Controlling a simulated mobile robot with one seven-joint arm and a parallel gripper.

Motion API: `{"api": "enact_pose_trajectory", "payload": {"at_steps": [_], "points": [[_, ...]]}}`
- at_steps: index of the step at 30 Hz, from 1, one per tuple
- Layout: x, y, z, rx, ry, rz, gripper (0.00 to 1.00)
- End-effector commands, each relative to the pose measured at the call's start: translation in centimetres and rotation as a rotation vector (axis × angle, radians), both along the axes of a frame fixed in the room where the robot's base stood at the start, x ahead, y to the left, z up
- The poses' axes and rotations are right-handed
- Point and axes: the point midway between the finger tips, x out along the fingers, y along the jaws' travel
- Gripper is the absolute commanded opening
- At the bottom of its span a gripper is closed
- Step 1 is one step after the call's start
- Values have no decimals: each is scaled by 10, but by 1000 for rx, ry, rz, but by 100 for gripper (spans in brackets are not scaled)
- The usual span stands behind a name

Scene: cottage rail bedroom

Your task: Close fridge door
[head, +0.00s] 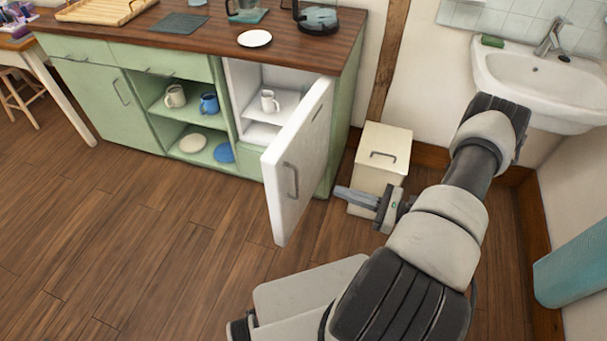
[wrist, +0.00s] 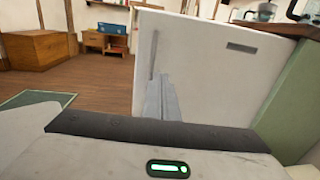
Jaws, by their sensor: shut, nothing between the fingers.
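The white fridge door (head: 297,165) stands open at the right end of the green counter, swung out into the room. Its grey handle (head: 290,180) is on the face turned to the right. My gripper (head: 340,191) is shut and empty, to the right of the door at about handle height. In the wrist view, the door (wrist: 205,75) fills the middle, and my shut fingers (wrist: 162,95) point at it. I cannot tell whether they touch it.
A cream bin (head: 383,155) stands right of the counter, close behind my gripper. A sink (head: 540,85) hangs on the right wall. Open shelves with mugs and plates are left of the fridge. The wooden floor (head: 130,240) left of the door is clear.

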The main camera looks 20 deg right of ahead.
Motion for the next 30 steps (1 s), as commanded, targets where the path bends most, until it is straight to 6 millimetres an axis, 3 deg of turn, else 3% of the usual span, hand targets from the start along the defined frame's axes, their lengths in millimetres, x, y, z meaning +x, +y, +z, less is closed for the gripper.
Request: {"api": "enact_pose_trajectory", "payload": {"at_steps": [5,21,30], "points": [[9,10,-2,6,1,-8,0],[79,89,-2,4,2,-3,0],[93,103,-2,3,2,-4,0]]}}
